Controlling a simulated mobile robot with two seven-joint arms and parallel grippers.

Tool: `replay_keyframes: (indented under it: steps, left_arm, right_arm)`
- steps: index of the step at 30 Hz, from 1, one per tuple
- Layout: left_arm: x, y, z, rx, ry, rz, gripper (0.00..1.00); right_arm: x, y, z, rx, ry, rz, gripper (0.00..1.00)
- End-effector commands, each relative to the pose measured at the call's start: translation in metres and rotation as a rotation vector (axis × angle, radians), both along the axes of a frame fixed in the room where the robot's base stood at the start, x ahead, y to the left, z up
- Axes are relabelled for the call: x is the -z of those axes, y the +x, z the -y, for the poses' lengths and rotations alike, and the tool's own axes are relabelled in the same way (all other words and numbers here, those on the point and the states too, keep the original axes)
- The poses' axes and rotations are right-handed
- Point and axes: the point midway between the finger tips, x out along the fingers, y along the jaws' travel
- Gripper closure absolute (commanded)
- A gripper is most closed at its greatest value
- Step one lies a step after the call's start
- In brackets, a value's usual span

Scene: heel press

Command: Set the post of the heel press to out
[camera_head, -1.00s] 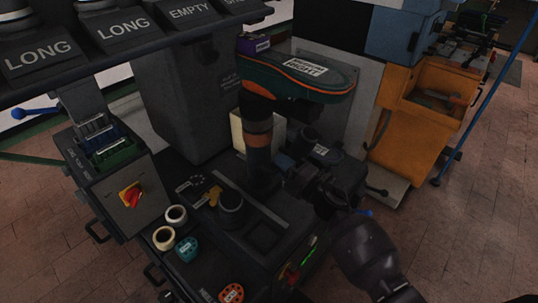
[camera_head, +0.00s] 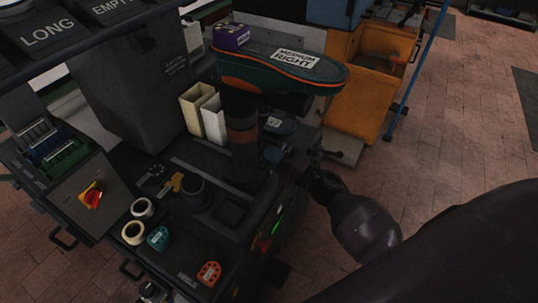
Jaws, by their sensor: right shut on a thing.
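The post (camera_head: 241,143) of the heel press is a dark upright column with a brown-orange band. It carries a green and orange shoe last (camera_head: 282,74) labelled MEDIUM RIGHT. My right gripper (camera_head: 272,157) is shut at the right side of the post's lower part, with its arm coming from the lower right. The fingertips are small and dark, so their exact hold is hard to see. The post stands toward the right part of the black press table (camera_head: 220,233). My left gripper is out of view.
A tall grey housing (camera_head: 135,80) stands left of the post, with two pale boxes (camera_head: 213,120) between. An orange cabinet (camera_head: 365,90) stands behind right. The floor at right is open.

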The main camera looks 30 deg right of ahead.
Motion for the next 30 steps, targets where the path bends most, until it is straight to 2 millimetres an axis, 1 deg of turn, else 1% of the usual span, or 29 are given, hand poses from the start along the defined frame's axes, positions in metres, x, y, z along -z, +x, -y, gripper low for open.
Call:
replay_keyframes:
  steps: [2, 3, 7, 8, 16, 20, 23, 30]
  left_arm:
    - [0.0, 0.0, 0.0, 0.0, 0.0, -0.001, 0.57]
    - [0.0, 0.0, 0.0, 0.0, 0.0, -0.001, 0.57]
    - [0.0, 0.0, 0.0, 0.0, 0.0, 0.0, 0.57]
    - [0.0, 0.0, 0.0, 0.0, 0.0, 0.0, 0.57]
    - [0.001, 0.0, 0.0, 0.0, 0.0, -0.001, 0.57]
    - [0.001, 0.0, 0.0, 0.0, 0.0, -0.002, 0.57]
    - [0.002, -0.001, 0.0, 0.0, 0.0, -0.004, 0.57]
    - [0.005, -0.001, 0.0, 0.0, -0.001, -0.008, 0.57]
  right_arm:
    - [0.003, -0.002, 0.002, 0.0, -0.001, -0.005, 1.0]
    - [0.003, -0.003, 0.002, 0.0, -0.002, -0.005, 0.82]
    - [0.003, -0.002, 0.002, 0.0, -0.002, -0.005, 0.62]
    - [0.002, -0.002, 0.002, 0.0, -0.002, -0.005, 0.59]
    - [0.002, -0.002, 0.001, 0.0, -0.002, -0.002, 0.59]
    - [0.003, -0.008, 0.006, 0.001, -0.002, -0.003, 0.59]
    - [0.007, -0.019, 0.013, 0.002, -0.004, -0.005, 0.59]
    - [0.015, -0.055, 0.037, 0.003, -0.002, -0.007, 0.59]
